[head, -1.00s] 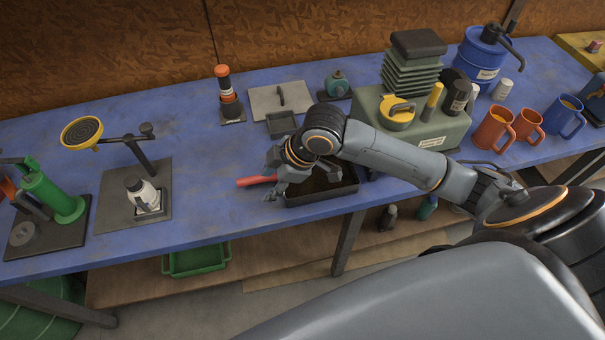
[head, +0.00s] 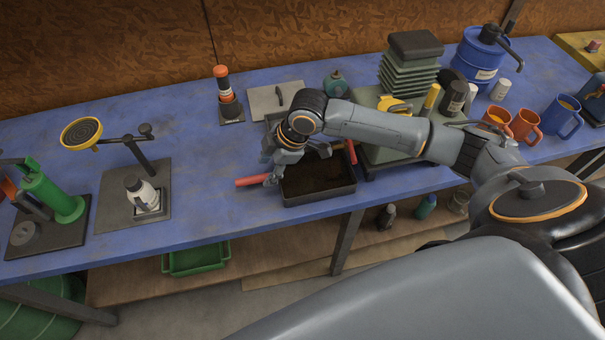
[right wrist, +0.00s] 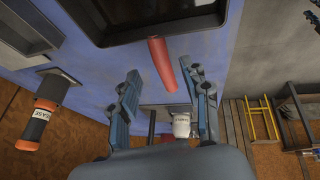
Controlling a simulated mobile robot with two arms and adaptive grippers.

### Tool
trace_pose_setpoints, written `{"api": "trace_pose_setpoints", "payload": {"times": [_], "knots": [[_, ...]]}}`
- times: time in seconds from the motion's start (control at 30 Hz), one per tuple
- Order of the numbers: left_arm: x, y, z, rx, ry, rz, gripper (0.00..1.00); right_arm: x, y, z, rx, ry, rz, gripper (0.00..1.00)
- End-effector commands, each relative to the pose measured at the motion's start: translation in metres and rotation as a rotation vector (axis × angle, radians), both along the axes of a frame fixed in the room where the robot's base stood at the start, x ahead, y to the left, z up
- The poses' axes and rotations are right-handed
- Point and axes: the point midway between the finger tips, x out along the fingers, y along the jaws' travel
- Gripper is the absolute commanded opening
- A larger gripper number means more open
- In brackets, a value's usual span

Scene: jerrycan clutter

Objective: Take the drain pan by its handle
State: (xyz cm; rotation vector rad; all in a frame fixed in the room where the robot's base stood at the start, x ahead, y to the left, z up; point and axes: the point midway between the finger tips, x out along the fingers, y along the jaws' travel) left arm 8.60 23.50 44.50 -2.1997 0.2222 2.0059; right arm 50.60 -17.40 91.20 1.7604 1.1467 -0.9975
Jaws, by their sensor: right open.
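The drain pan (head: 318,186) is a black rectangular tray with a dark inside, lying near the front edge of the blue bench. One red handle (head: 250,182) sticks out to its left; another red bar shows at its right, partly behind my arm. My right gripper (head: 271,174) is open over the pan's left side, by the inner part of the left handle. In the right wrist view the pan (right wrist: 140,12) is at the top, and the red handle (right wrist: 160,62) points in between the two open fingers (right wrist: 165,78), apparently not clasped. My left gripper is not in view.
A white bottle (head: 141,192) on a grey plate stands to the left. An orange grease bottle (head: 222,84) and a grey square plate (head: 268,102) are behind. A green jerrycan (head: 381,137) stands at right, close under my forearm. Bench between bottle and handle is clear.

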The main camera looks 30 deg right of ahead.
Motion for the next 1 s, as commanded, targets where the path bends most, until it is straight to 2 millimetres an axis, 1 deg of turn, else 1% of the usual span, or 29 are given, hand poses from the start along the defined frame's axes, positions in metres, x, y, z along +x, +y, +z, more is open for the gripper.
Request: {"api": "trace_pose_setpoints", "payload": {"times": [0.07, 0.23, 0.3, 0.4, 0.67, 0.7, 0.77, 0.8, 0.9, 1.0], "knots": [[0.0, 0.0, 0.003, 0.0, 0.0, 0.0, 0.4, 0.001, 0.004, -0.005, 0.001, 0.003, 0.0, 0.47], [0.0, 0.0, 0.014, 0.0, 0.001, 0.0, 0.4, 0.006, 0.016, -0.025, 0.001, 0.003, 0.001, 0.47], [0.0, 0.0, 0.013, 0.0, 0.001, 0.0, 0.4, 0.009, 0.019, -0.035, 0.001, 0.002, 0.0, 0.47], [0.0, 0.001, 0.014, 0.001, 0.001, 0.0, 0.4, 0.012, 0.021, -0.044, -0.001, 0.001, 0.0, 0.47], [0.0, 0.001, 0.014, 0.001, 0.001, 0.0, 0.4, 0.012, 0.021, -0.046, -0.001, 0.0, 0.001, 0.47], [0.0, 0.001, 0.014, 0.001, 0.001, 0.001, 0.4, 0.012, 0.021, -0.046, -0.001, 0.0, 0.001, 0.39], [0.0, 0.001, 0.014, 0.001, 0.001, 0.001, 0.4, 0.012, 0.021, -0.046, 0.0, 0.0, 0.001, 0.26], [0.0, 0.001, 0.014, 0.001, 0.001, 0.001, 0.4, 0.012, 0.021, -0.046, 0.0, 0.0, 0.001, 0.18], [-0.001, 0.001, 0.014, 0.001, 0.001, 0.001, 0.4, 0.012, 0.021, -0.046, -0.001, 0.0, 0.001, 0.0], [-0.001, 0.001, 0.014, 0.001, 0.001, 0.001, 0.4, 0.012, 0.021, -0.046, 0.0, 0.0, 0.001, 0.0]]}}
